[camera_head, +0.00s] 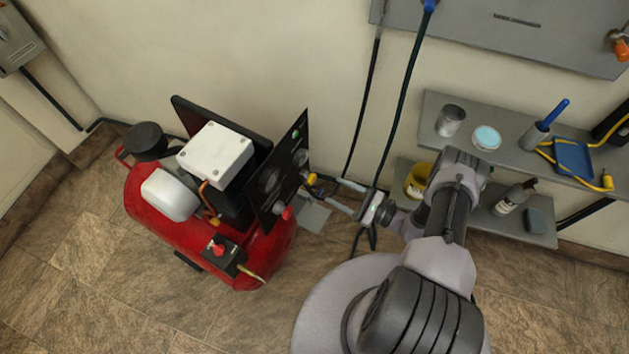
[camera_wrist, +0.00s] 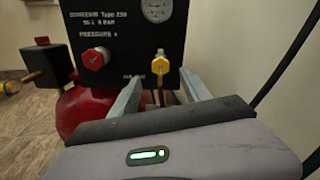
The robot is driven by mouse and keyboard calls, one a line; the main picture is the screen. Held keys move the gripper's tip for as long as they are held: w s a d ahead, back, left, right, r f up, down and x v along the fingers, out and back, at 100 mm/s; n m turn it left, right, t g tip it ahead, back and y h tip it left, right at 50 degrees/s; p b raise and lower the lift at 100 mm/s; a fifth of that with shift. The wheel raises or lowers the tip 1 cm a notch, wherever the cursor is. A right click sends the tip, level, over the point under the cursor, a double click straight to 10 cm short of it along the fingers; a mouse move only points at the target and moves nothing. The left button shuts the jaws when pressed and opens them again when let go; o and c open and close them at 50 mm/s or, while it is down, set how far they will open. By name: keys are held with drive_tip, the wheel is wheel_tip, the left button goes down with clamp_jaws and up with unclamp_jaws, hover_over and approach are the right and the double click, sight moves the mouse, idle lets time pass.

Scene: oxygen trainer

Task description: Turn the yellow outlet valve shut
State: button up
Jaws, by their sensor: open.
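The yellow outlet valve (camera_wrist: 160,66) sits on the lower right of the compressor's black panel (camera_wrist: 115,25) in the wrist view, with a brass stem below it. In the head view the yellow valve (camera_head: 312,178) shows at the panel's right edge. My gripper (camera_wrist: 160,88) is open, its two fingers pointing at the panel on either side of the valve's lower part as seen from the wrist. In the head view my gripper (camera_head: 335,192) reaches the panel from the right, close to the valve. I cannot tell whether the fingers touch it.
A red knob (camera_wrist: 95,58) is left of the valve on the same panel, with a gauge (camera_wrist: 157,8) above. The red compressor tank (camera_head: 160,222) stands on the floor. Dark hoses (camera_head: 405,95) hang behind my arm. A grey shelf (camera_head: 510,150) with several items is at right.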

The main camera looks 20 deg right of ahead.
sight(314, 180)
drive_tip(key=b+x, duration=0.1)
drive_tip(key=x, duration=0.7)
drive_tip(key=shift+w+a+b, duration=0.1)
drive_tip(key=shift+b, duration=0.25)
clamp_jaws()
